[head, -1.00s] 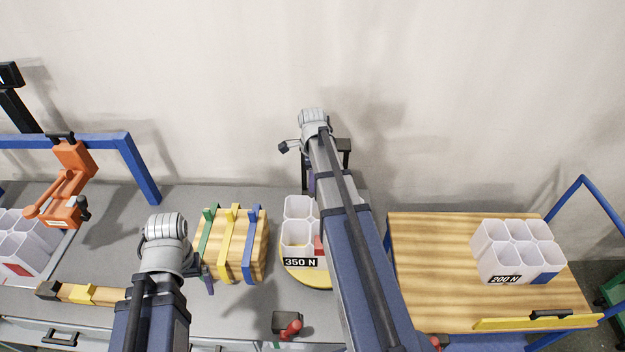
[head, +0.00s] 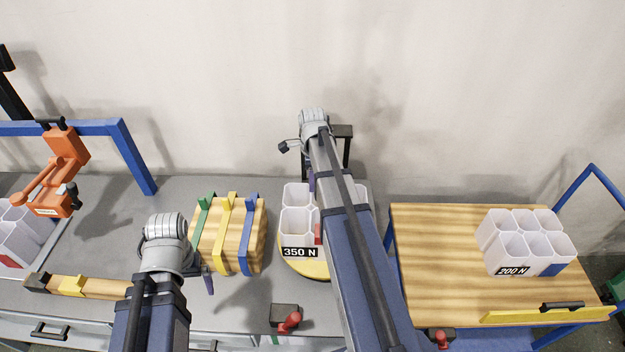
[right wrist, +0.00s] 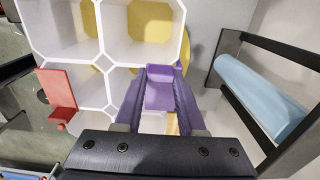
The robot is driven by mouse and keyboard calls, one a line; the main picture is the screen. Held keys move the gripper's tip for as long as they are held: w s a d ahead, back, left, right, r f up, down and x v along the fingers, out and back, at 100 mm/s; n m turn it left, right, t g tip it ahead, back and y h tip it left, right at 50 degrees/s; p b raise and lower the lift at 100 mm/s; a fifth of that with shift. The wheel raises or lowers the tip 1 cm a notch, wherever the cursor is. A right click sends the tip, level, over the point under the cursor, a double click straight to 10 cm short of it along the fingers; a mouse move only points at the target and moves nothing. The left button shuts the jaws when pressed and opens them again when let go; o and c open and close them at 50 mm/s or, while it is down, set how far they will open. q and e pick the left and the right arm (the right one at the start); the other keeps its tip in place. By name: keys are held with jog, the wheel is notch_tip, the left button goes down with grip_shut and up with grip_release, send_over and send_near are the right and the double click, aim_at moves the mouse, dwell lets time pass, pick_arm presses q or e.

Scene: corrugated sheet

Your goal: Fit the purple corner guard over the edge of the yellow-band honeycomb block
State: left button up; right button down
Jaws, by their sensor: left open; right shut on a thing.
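The purple corner guard (right wrist: 160,92) is held between the fingers of my right gripper (right wrist: 160,105) in the right wrist view. It lies close against the near right side of a white honeycomb block (right wrist: 110,60); I cannot tell whether it touches. In the head view this block (head: 296,215), labelled 350 N, stands on a yellow round plate (head: 305,268), partly behind my right arm. A small yellow strip (right wrist: 172,125) shows beside the guard; I cannot tell whether it is the block's band. My left gripper (head: 209,283) is open and empty, in front of the wooden block.
A red piece (right wrist: 58,92) sits at the block's side. The wooden block (head: 240,235) carries green, yellow and blue guards. A honeycomb block labelled 200 N (head: 525,242) stands on the wooden table at right. A dark frame with a blue roll (right wrist: 262,95) stands close right of the guard.

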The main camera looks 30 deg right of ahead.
dwell(0.4)
grip_release()
dwell(0.5)
jog(key=shift+r, duration=0.15)
jog(key=shift+r+p, duration=2.9)
jog(key=shift+p, duration=0.1)
jog(key=shift+f, duration=0.1)
notch_tip(320, 180, down, 6)
jog(key=b, duration=0.5)
jog(key=shift+r+b, duration=0.2)
jog(key=shift+b, duration=0.2)
jog(key=shift+r, duration=0.1)
